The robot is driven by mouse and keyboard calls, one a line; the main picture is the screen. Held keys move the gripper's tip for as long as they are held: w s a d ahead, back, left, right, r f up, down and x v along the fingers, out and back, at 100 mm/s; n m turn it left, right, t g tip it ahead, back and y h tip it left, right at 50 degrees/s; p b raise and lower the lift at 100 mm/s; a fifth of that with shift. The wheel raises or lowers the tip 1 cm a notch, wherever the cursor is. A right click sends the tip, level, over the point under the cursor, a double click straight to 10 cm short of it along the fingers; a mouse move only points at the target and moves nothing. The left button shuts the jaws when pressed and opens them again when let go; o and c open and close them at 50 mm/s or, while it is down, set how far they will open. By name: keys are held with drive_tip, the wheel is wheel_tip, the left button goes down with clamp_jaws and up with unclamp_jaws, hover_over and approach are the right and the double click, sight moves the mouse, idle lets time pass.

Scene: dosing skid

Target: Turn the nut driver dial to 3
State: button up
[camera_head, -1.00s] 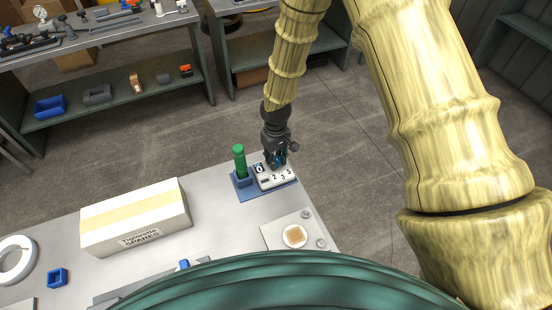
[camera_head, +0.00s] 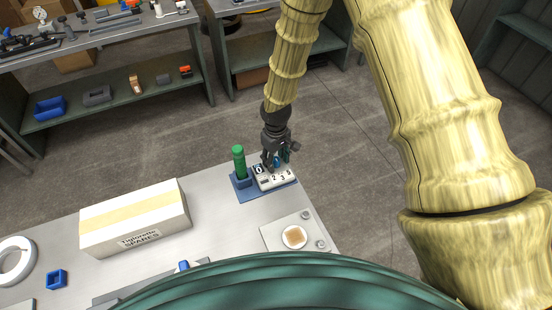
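The nut driver (camera_head: 239,161) has a green handle and stands upright in a blue holder (camera_head: 242,180) near the bench's far edge. Beside it on the right is a white dial block (camera_head: 266,184) with dark numbers, among them 2 and 3, on a blue mat (camera_head: 256,193). My gripper (camera_head: 275,163) points down over the back of the block, at the dial. A small blue part shows between its fingers. The fingers hide most of the dial, so its setting and whether they touch it cannot be told.
A white and yellow spares box (camera_head: 135,217) lies on the bench to the left. A plate with a round white piece (camera_head: 294,237) is at the front right. A white ring (camera_head: 12,259) and a small blue tray (camera_head: 57,279) are at the far left.

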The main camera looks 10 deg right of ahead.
sight(276, 158)
wheel_tip(276, 158, up, 12)
idle(0.8)
drive_tip(key=shift+r, duration=0.1)
idle(0.3)
